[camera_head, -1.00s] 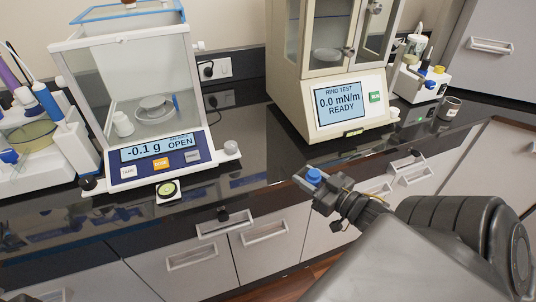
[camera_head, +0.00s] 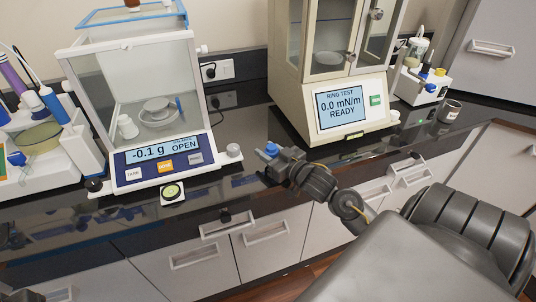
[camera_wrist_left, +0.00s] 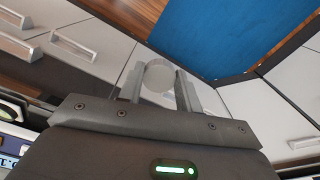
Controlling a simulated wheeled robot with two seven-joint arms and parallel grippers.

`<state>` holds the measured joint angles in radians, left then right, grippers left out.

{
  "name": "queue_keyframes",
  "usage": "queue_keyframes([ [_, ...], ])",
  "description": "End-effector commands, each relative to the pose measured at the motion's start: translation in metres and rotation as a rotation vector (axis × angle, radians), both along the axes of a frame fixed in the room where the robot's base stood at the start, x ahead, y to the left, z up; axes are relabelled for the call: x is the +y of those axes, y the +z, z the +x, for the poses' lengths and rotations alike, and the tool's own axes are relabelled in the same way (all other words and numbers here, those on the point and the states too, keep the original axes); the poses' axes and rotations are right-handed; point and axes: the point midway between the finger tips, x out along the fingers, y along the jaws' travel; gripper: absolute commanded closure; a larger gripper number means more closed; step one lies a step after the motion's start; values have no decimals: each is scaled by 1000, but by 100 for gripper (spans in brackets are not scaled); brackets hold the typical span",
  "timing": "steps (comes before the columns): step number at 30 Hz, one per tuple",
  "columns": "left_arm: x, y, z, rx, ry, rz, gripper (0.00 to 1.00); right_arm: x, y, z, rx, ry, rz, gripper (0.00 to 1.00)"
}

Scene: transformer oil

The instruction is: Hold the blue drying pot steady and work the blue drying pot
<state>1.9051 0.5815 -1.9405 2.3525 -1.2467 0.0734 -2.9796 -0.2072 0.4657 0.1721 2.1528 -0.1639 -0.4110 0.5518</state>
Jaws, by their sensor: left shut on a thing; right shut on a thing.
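The jaws hide much of the piece. I cannot tell whether that thing is part of the pot.
The balance (camera_head: 165,157), reading -0.1 g and OPEN, stands left of my right gripper. The ring test instrument (camera_head: 343,112), reading READY, stands behind it to the right. A mug (camera_head: 449,111) stands at the far right.

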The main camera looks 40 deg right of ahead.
Motion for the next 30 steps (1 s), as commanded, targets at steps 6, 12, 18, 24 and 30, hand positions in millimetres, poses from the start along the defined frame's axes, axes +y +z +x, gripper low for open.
queue_keyframes([
  [6, 0, 1, 0, 0, 0, 0, 93, 0, -15, -1, 0, -1, 0, 95],
  [12, 0, 1, 0, 0, 0, 0, 93, 0, -16, -2, 0, 0, 0, 95],
  [18, 0, 1, 0, 0, -1, 0, 93, 0, -17, -2, 1, 0, 0, 49],
  [24, 0, 1, 0, 0, -1, 0, 93, 0, -17, -2, 0, -1, 0, 42],
  [30, 0, 1, 0, 0, -1, 0, 93, 0, -16, -4, 1, 0, 0, 42],
])
